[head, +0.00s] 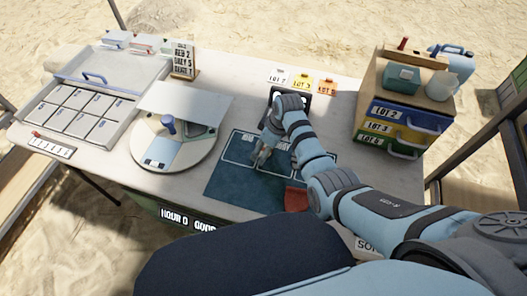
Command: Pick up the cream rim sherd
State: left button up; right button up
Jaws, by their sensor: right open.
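My right gripper (261,157) is open over the dark teal mat (228,183) on the table. It points down near the white-outlined area of the mat. I cannot make out the cream rim sherd; the gripper and my right arm cover part of the mat. My left gripper is not in view.
A round turntable (196,154) with a blue knob and a raised pale panel stands left of the mat. A compartment tray (75,112) is farther left. A reddish piece (296,199) lies at the mat's front right. A lot-labelled drawer cabinet (367,91) stands at right.

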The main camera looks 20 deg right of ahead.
jog(key=shift+s+r, duration=0.1)
jog(key=shift+r, duration=0.05)
jog(key=shift+c, duration=0.6)
jog(key=c, duration=1.1)
